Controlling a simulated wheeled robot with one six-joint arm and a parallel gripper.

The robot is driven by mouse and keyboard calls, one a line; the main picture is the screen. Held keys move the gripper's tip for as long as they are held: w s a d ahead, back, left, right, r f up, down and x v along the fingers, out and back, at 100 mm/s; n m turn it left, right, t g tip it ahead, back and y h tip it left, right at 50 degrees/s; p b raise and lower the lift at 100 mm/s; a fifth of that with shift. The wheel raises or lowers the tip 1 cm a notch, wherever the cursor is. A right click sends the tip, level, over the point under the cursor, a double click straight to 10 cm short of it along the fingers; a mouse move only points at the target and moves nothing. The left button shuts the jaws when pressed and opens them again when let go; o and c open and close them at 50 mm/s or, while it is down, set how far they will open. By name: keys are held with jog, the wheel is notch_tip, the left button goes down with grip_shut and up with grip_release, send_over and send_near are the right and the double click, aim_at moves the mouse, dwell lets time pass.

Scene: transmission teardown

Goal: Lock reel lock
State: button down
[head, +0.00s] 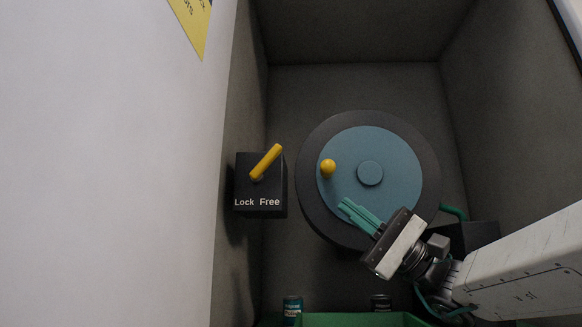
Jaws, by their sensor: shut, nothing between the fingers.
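The reel lock (262,184) is a dark box on the left wall of the bay, marked "Lock" at left and "Free" at right. Its yellow lever (266,162) tilts up and to the right, over the "Free" side. The reel (352,196) is a blue disc on a dark round rim, with a yellow knob (328,167) at its left. My gripper (343,204) has green fingers, shut and empty. It is in front of the reel's lower part in the picture, right of and below the lever and apart from it. Whether it touches the reel cannot be told.
A green hose (453,212) comes out at the reel's right. Two small canisters, left (292,306) and right (381,302), stand at the bottom by a green edge (360,320). A white panel (105,170) fills the left side. The space between lock and reel looks clear.

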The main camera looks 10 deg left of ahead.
aim_at(278, 154)
jog(key=x, duration=1.4)
